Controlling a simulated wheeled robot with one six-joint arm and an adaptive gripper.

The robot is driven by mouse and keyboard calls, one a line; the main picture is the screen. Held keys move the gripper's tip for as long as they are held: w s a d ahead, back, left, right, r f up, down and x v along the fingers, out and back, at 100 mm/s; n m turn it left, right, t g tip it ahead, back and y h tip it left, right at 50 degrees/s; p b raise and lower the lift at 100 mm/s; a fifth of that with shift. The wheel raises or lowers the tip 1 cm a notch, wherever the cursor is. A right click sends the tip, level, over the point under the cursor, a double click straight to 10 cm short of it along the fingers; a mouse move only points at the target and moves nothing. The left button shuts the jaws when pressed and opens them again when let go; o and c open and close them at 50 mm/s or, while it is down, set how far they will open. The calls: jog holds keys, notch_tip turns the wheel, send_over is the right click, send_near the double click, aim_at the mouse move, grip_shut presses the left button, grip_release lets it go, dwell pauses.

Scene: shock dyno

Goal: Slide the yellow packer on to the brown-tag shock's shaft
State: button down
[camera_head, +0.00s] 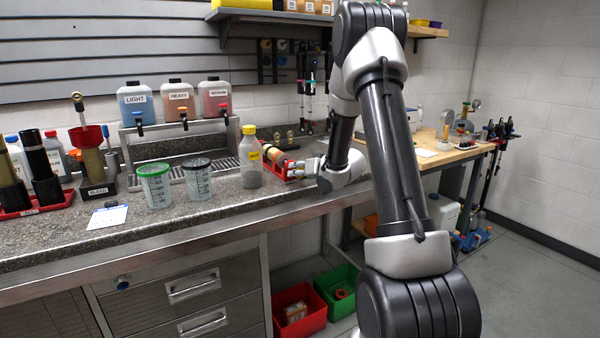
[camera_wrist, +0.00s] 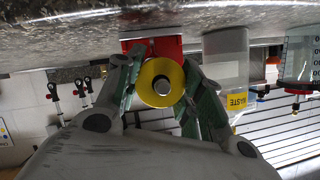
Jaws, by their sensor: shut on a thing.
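The yellow packer (camera_wrist: 149,72) is a flat ring seen face-on in the wrist view, between the green-lined fingers of my gripper (camera_wrist: 162,88). My gripper is shut on it. A round grey rod end (camera_wrist: 162,88) shows in the ring's hole; I cannot tell how far the shaft passes through. Behind the ring is a red holder (camera_wrist: 170,46). In the head view, a shock with a tan body (camera_head: 273,153) lies in this red holder (camera_head: 283,174), and my gripper (camera_head: 297,168) is at its right end. The shock's tag is not clearly visible.
A waste bottle with a yellow cap (camera_head: 250,160) stands close left of the red holder; it also shows in the wrist view (camera_wrist: 228,62). Two clear cups (camera_head: 155,186) stand further left. The counter's front edge (camera_head: 200,228) runs below; a bottle rack (camera_head: 180,128) stands behind.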

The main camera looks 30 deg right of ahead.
jog(key=shift+f, duration=0.1)
jog(key=c, duration=0.8)
grip_release()
jog(key=v, duration=1.2)
